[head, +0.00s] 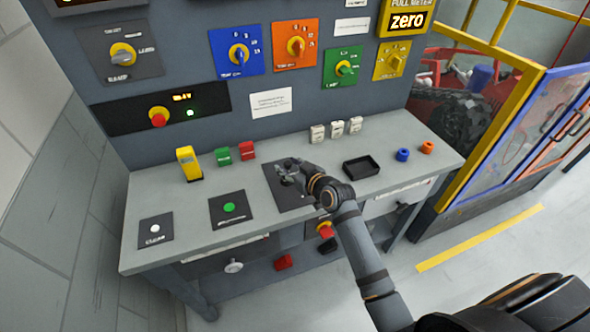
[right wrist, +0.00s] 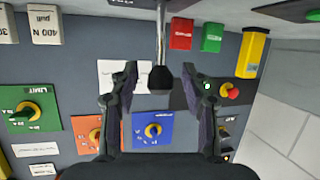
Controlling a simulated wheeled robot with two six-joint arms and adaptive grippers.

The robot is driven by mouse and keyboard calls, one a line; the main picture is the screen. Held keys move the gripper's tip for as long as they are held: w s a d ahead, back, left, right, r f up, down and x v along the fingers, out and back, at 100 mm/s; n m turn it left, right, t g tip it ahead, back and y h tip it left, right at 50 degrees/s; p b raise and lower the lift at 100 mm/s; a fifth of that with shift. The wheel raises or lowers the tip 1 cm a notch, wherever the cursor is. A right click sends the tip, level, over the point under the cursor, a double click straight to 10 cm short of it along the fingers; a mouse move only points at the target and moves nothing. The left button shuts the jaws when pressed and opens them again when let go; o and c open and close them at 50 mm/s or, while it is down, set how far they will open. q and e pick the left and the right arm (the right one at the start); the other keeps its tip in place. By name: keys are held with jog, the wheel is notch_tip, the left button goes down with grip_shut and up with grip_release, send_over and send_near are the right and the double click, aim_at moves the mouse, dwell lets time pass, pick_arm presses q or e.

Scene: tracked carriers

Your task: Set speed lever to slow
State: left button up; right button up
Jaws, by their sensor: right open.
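A lever, a metal rod with a black knob (right wrist: 161,78), shows in the right wrist view. Its knob is between the two fingers of my right gripper (right wrist: 160,84), with a gap on each side. In the head view my right gripper (head: 287,172) is over a black plate (head: 284,199) on the grey bench; it hides the lever there. I cannot read a slow or fast mark on the plate. My right gripper is open and holds nothing. My left gripper is not in view.
On the bench (head: 330,146) stand a yellow block (head: 188,163), green (head: 223,155) and red (head: 247,150) blocks, several white blocks, a black tray (head: 361,167), and blue (head: 402,155) and orange (head: 427,147) rings. A panel of coloured dials rises behind. A yellow-framed cage (head: 490,118) is at right.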

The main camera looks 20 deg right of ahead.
jog(key=v, duration=1.1)
jog(key=shift+s, duration=0.2)
jog(key=shift+r, duration=0.1)
jog(key=s+d+f+m+g+h, duration=0.1)
jog(key=s+d+f+g+h, duration=0.15)
jog(key=s+f+g, duration=0.55)
jog(key=s+d+f+m+g+h, duration=0.2)
jog(key=s+f+h, duration=0.15)
jog(key=s, duration=0.85)
notch_tip(320, 180, down, 29)
jog(key=s+d+g+y, duration=0.1)
jog(key=s+d, duration=0.1)
jog(key=s, duration=0.1)
jog(key=s+d+f+g, duration=0.1)
jog(key=s+f, duration=1.3)
jog(key=s, duration=0.3)
jog(key=shift+d+f, duration=0.2)
